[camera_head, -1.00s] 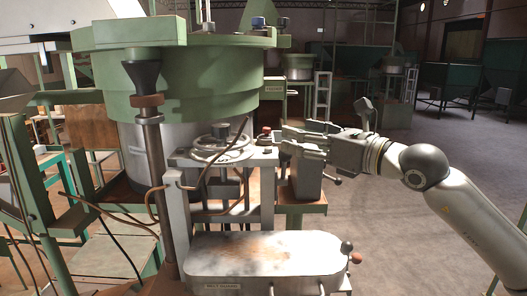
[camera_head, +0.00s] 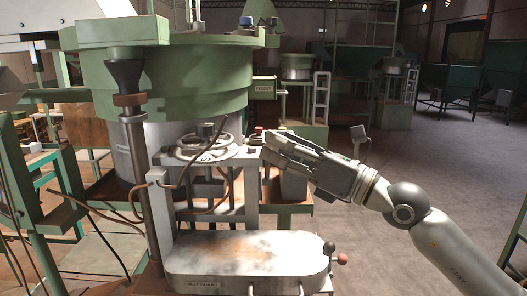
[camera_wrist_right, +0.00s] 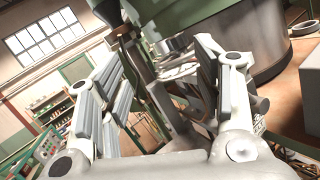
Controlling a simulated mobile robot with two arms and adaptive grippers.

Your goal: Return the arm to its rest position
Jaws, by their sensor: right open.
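My right gripper (camera_head: 274,148) is in the middle of the head view, its arm coming in from the lower right. Its fingers point left and slightly up, near the machine's handwheel (camera_head: 205,148) and a small red knob (camera_head: 258,130). In the right wrist view my right gripper (camera_wrist_right: 165,85) shows its two fingers spread apart with nothing held between them. I cannot tell from the head view whether the fingertips touch the machine. My left gripper is not in view.
The large green hopper machine (camera_head: 170,75) fills the left and middle. A metal cover (camera_head: 245,262) with lever knobs (camera_head: 336,254) lies below the gripper. More green hoppers (camera_head: 450,82) stand at the back right. Open grey floor (camera_head: 440,165) lies right of the machine.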

